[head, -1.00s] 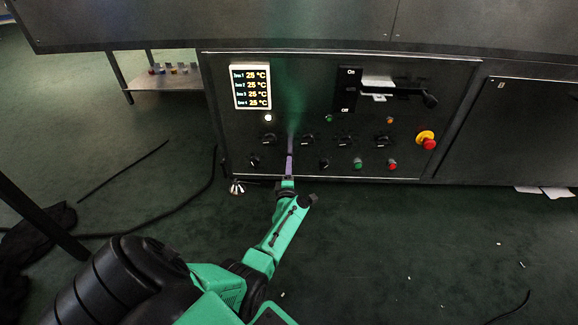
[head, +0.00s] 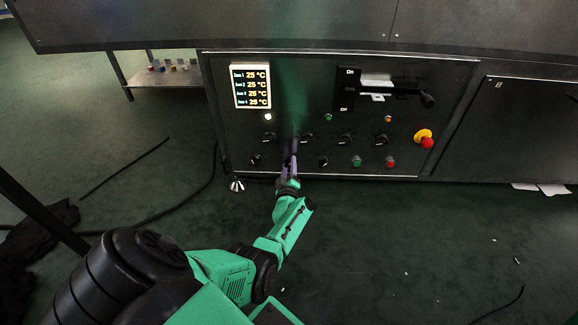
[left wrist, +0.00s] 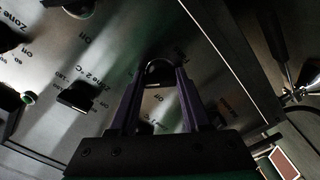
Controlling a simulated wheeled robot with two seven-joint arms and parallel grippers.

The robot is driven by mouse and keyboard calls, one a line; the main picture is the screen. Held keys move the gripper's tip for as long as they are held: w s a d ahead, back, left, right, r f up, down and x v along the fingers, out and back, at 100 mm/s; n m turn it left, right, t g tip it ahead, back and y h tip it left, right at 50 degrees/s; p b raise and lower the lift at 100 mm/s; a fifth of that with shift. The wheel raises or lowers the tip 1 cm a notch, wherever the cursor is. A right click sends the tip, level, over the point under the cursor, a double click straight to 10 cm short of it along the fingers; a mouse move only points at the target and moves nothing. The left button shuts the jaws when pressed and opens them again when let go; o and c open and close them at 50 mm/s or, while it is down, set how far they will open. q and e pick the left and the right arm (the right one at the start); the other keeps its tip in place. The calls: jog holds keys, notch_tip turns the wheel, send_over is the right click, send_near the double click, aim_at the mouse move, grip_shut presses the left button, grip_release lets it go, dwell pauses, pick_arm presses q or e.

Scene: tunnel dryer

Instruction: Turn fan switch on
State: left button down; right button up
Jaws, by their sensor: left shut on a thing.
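The dark control panel (head: 400,118) carries several black knobs. My left gripper (head: 293,148) reaches up from below to the panel's lower left part. In the left wrist view its two purple fingers (left wrist: 160,72) close around a black rotary knob (left wrist: 158,66), which I take to be the fan switch. My right gripper is not in view.
Above the knobs is a lit display (head: 252,86) showing 25 °C in several lines. A large On/Off lever (head: 428,100), a red emergency button (head: 426,141), a green button (head: 356,161) and a red button (head: 390,162) are to the right. Cables lie on the floor.

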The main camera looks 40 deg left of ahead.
pick_arm(q)
jog(key=shift+d+f, duration=0.1)
dwell(0.4)
jog(key=shift+c, duration=1.8)
grip_release()
